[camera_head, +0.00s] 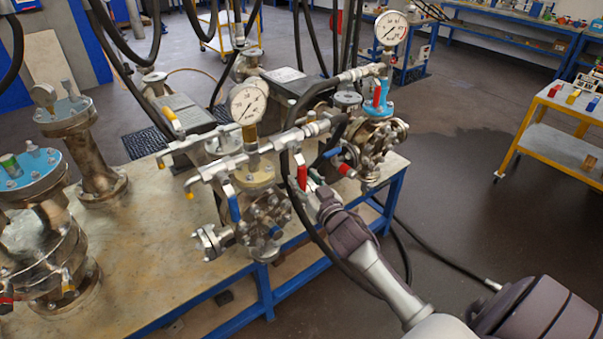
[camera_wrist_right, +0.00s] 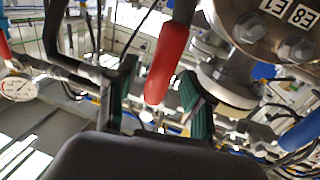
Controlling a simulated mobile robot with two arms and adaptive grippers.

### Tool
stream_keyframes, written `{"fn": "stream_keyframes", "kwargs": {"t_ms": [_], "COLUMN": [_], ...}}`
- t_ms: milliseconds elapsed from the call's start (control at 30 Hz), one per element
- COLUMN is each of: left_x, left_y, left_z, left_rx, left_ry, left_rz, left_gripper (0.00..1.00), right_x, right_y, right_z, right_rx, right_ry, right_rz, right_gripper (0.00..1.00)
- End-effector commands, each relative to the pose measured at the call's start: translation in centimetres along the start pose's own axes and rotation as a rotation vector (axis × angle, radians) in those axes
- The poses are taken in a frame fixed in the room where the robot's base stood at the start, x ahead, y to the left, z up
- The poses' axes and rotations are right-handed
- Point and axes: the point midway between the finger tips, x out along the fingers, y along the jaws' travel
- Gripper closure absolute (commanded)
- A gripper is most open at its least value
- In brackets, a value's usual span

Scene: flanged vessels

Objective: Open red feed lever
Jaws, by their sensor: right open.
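The red lever (camera_head: 302,172) hangs down from the valve piping between the two gauge-topped vessels on the bench. In the right wrist view the red lever (camera_wrist_right: 167,62) shows large, its rounded end pointing down between my fingers. My right gripper (camera_head: 312,192) reaches in from the lower right, just below and beside the lever. In the wrist view the right gripper (camera_wrist_right: 158,98) is open, one dark finger with a green pad on each side of the lever. I cannot tell whether either pad touches it. My left gripper is not in view.
A blue lever (camera_head: 234,208) is on the front vessel; a red-tipped handle (camera_head: 347,170) is close behind my gripper. Pressure gauges (camera_head: 248,103) and black hoses crowd the piping. The bench (camera_head: 150,262) has bare top at the front; open floor lies right.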

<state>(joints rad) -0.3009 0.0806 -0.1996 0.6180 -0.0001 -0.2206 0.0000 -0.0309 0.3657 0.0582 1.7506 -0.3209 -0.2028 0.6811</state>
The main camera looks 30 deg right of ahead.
Motion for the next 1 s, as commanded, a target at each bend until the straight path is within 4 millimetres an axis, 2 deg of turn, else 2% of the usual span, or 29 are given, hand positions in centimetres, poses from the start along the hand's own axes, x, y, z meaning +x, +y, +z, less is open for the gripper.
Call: {"fn": "stream_keyframes", "kwargs": {"t_ms": [167, 467, 567, 800, 1000], "left_x": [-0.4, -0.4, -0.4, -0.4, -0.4], "left_y": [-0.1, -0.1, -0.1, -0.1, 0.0], "left_z": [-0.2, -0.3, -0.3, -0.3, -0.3], "left_rx": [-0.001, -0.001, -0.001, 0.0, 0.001], "left_ry": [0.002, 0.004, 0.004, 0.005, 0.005], "left_rz": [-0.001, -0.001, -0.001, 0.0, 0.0], "left_gripper": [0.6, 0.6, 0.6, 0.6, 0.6], "right_x": [1.5, 1.7, 1.7, 1.7, 1.7], "right_y": [-0.1, -0.1, -0.1, -0.1, -0.1], "right_z": [0.0, 0.1, 0.1, 0.1, 0.1], "right_rx": [0.002, 0.001, 0.001, 0.002, 0.002], "right_ry": [-0.001, -0.001, -0.001, -0.001, -0.001], "right_rz": [0.0, -0.001, -0.001, -0.001, -0.001], "right_gripper": [0.48, 0.48, 0.62, 1.0, 1.0]}}
